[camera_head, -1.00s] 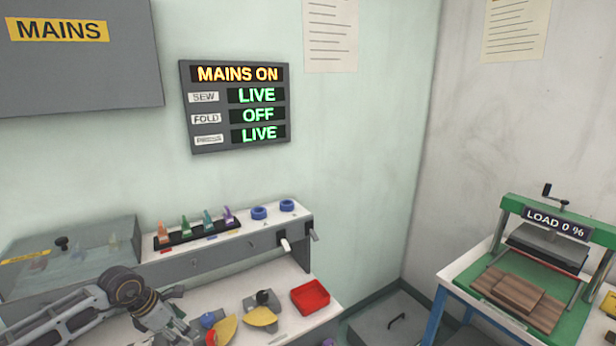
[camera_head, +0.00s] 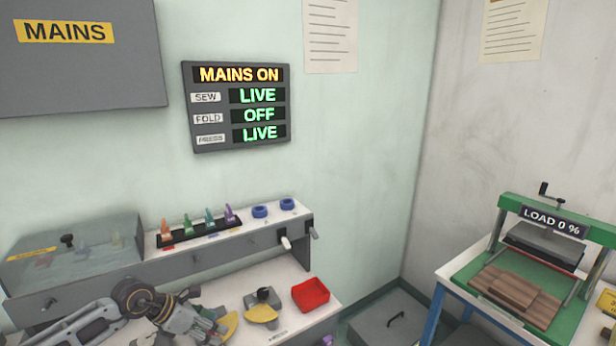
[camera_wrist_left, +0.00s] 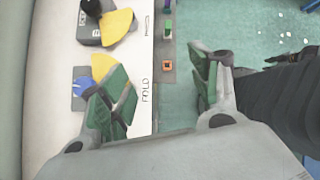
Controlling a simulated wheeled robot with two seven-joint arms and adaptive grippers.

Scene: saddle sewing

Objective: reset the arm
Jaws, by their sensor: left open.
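My left arm comes in from the left in the head view. Its gripper (camera_head: 212,328) is over the white bench and partly hides a yellow plate and a blue knob there. In the left wrist view the two green-padded fingers of my left gripper (camera_wrist_left: 160,90) stand wide apart with nothing between them. The left finger overlaps the lower yellow plate (camera_wrist_left: 103,65) beside the blue knob (camera_wrist_left: 80,88), near the FOLD label. The right finger is over the green floor.
A second yellow plate (camera_head: 262,314) and a red tray (camera_head: 310,294) are on the bench. A shelf (camera_head: 200,256) with coloured clips stands behind. The status board (camera_head: 236,106) reads mains on, sew live, fold off, press live. A green press (camera_head: 510,206) stands at right.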

